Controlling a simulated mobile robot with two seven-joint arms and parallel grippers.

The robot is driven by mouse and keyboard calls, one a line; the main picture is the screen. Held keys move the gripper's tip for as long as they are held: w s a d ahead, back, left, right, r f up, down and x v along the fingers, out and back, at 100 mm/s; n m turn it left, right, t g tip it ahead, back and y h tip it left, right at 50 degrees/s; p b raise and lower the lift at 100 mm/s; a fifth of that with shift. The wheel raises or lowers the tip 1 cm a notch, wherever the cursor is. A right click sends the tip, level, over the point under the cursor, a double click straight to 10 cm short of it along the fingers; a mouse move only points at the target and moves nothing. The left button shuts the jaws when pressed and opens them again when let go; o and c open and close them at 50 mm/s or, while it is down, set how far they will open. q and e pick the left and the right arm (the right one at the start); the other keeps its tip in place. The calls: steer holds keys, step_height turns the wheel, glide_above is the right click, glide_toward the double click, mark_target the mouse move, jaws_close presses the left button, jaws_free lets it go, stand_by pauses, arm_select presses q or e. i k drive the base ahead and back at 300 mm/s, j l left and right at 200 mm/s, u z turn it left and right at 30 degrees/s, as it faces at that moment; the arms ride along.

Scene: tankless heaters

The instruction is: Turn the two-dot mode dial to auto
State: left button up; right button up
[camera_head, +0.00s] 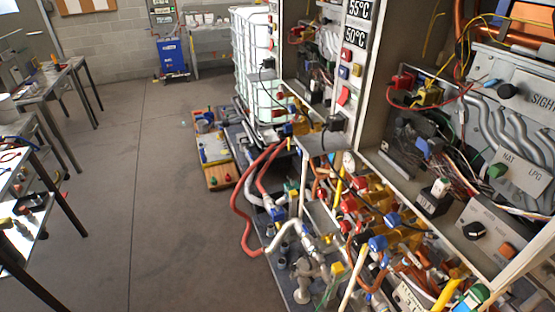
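A black round dial (474,230) sits on a light sloped panel at the lower right, with an orange button (507,250) beside it. Another black knob (507,90) is higher up, left of a plate reading "SIGHT" (540,100). Dot marks and an auto label are too small to read, so I cannot tell which is the two-dot mode dial. A green knob (497,171) sits on a panel marked "NAT" and "LPG". Neither of my grippers shows in the head view.
Opened heater cabinets with pipes, valves and wires fill the right side. Red hoses (248,205) hang down to the floor in front. Metal tables (60,75) stand at the left. A white caged tank (250,60) stands behind. The grey floor (140,190) between is clear.

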mark_target(473, 231)
steer(key=z, duration=1.3)
steer(key=l, duration=0.1)
